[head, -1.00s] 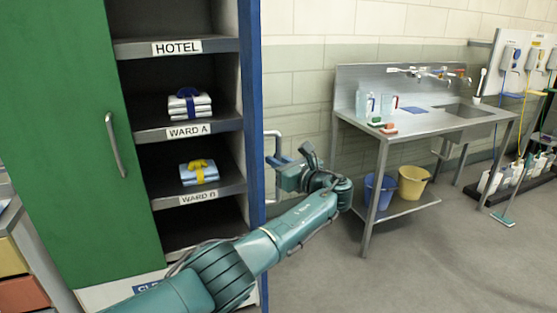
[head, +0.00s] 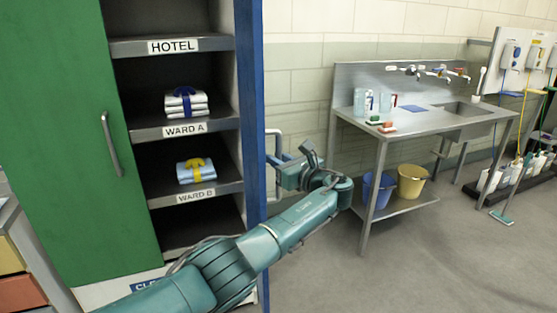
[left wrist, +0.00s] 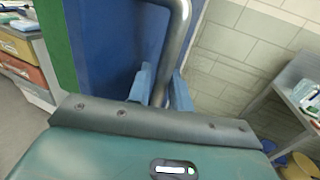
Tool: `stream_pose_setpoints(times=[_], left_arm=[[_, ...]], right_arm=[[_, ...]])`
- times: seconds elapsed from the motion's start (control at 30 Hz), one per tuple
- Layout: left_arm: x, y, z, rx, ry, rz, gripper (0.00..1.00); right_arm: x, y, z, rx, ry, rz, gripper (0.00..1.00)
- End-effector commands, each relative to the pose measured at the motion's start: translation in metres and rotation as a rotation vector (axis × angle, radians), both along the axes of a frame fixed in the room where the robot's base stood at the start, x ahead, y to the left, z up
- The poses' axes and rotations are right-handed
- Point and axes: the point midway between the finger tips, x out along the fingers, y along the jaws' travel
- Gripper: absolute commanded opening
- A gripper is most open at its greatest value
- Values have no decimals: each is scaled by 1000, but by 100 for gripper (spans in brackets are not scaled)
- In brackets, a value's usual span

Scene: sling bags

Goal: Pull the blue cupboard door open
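The blue cupboard door (head: 251,130) stands swung out and shows nearly edge-on in the head view, along the right side of the open shelves. Its silver bar handle (head: 275,134) sticks out to the right. My left gripper (head: 277,162) is at the lower part of this handle. In the left wrist view the blue door (left wrist: 115,45) fills the upper left. The handle (left wrist: 176,42) runs down between the two blue fingers of my left gripper (left wrist: 160,92), which sit close on both sides of it. My right gripper is not in view.
The green door (head: 75,130) beside it is shut. Folded stacks (head: 186,103) lie on the labelled shelves. A steel sink table (head: 430,120) with blue and yellow buckets (head: 411,182) below stands right. The grey floor (head: 430,260) in front is clear.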

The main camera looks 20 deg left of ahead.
Motion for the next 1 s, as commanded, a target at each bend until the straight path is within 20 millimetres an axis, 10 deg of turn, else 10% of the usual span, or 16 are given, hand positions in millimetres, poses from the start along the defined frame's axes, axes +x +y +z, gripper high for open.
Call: stream_pose_setpoints(times=[1.0], left_arm=[[-72, -110, 0, 0, 0, -1, 20]], right_arm=[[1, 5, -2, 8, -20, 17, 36]])
